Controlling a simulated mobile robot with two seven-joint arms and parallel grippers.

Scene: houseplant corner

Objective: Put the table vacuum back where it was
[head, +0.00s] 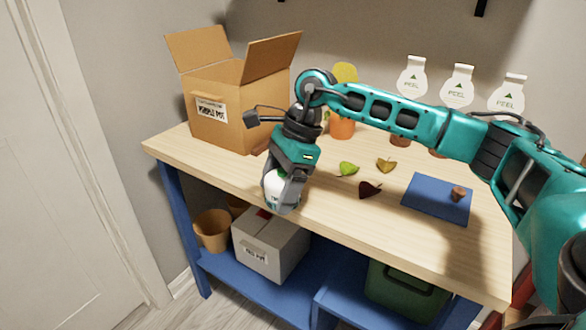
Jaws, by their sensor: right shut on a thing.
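My right gripper (284,202) reaches in from the right and points down near the front edge of the wooden table (330,218). It is shut on the table vacuum (272,187), a small rounded white body with some green. The fingers hide part of the vacuum. I cannot tell whether its underside touches the tabletop or hangs just above it. My left gripper is not in view.
An open cardboard box (222,130) stands at the back left. Pots with white PEEL tags (411,78) stand behind my arm. The front left tabletop is clear.

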